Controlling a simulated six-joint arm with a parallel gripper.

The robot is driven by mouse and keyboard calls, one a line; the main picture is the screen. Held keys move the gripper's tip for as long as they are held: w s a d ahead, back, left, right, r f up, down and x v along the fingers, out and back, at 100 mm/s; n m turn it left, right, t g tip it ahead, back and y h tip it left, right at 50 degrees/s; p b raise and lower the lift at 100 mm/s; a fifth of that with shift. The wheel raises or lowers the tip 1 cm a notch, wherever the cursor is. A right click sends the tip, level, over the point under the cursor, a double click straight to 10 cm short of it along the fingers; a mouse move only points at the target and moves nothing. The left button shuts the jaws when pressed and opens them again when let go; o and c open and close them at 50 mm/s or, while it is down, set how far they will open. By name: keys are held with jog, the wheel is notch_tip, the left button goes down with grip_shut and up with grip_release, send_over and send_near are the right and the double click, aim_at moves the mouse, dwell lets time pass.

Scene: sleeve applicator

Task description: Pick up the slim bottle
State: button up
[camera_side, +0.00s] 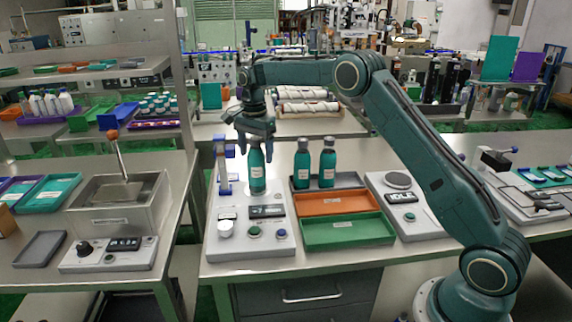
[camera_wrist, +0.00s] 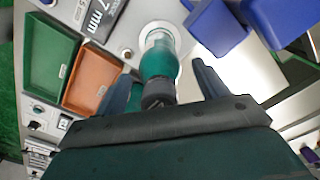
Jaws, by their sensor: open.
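A slim teal bottle (camera_side: 257,172) with a dark cap and a pale label stands upright on the grey applicator unit (camera_side: 228,245). It also shows in the wrist view (camera_wrist: 158,62), cap towards me, with its far end at a pale round seat. My gripper (camera_side: 255,146) is above and around the bottle's top. Its two fingers are apart, one on each side of the cap and neck in the wrist view, with gaps visible. Two similar teal bottles, a left one (camera_side: 302,165) and a right one (camera_side: 328,165), stand behind the trays.
A blue-and-white bracket (camera_side: 223,165) stands close to the left of the bottle. An orange tray (camera_side: 335,202) and a green tray (camera_side: 348,231) lie to the right. A grey unit reading "IDLE" (camera_side: 405,208) stands beyond them. A metal bin (camera_side: 108,215) is on the left bench.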

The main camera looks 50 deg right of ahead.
grip_shut()
jog(key=shift+r, duration=0.1)
jog(key=shift+r, duration=4.95)
